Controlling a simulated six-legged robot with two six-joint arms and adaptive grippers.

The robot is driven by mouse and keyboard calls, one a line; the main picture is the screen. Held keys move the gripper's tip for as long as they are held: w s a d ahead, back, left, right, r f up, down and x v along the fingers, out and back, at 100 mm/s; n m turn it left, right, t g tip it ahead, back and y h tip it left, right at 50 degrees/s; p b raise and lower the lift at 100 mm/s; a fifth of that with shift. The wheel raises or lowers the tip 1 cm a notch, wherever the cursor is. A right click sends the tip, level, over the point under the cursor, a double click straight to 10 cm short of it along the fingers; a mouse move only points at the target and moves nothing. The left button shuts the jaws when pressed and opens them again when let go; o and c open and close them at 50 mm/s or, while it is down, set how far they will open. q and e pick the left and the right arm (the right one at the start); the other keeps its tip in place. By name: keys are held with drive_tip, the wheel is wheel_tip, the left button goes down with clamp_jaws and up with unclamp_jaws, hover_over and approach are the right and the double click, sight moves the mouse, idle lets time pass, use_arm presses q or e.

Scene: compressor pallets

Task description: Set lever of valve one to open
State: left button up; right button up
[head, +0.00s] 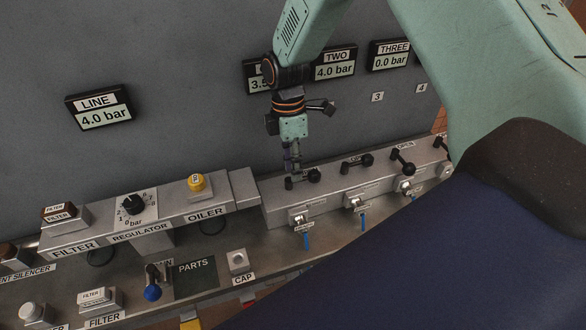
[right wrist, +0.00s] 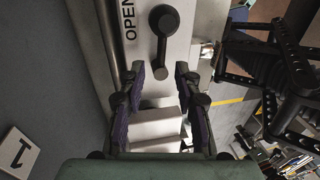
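The lever of valve one (head: 314,175) is a short black handle on top of the first block of the grey manifold. In the right wrist view the black lever (right wrist: 161,45) lies lengthwise, its round hub away from my gripper and its smaller end toward it. The word OPEN (right wrist: 128,18) is printed left of it. My right gripper (head: 292,172) points down at this lever. In the right wrist view its fingers (right wrist: 160,74) are apart, with the lever's near end between the tips in the picture. Contact cannot be told. My left gripper is not in view.
Similar black levers of the other valves (head: 357,161) (head: 403,161) stand along the manifold to the right. A regulator (head: 134,206) and a yellow-capped oiler (head: 197,184) stand to the left. Pressure displays (head: 334,65) are on the wall behind.

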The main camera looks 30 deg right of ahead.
wheel_tip(320, 180, up, 10)
drive_tip(key=w, duration=0.2)
drive_tip(key=shift+d+r, duration=0.1)
drive_tip(key=shift+d, duration=0.05)
idle(0.4)
